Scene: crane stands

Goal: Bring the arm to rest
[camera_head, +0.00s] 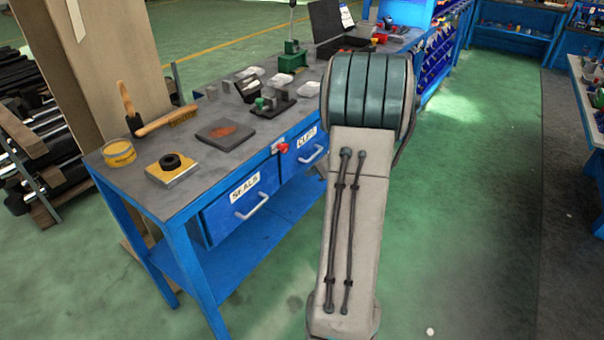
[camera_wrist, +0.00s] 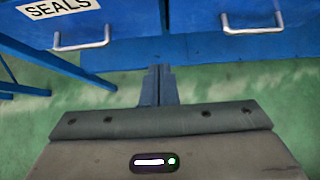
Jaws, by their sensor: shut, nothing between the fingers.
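My arm (camera_head: 352,220) rises in front of the workbench in the head view, with its grey link and green ribbed joint in plain sight. My gripper (camera_wrist: 158,72) shows in the wrist view, with its narrow dark fingers together and nothing between them. It is in front of the blue drawers, and no contact with them shows.
The blue workbench (camera_head: 137,192) has a SEALS drawer (camera_head: 241,203) and a CLIPS drawer (camera_head: 303,150), both looking closed. A yellow tin (camera_head: 119,153), a brush (camera_head: 165,121) and a green tool (camera_head: 292,58) are on top. Green floor (camera_head: 470,200) to the right is open.

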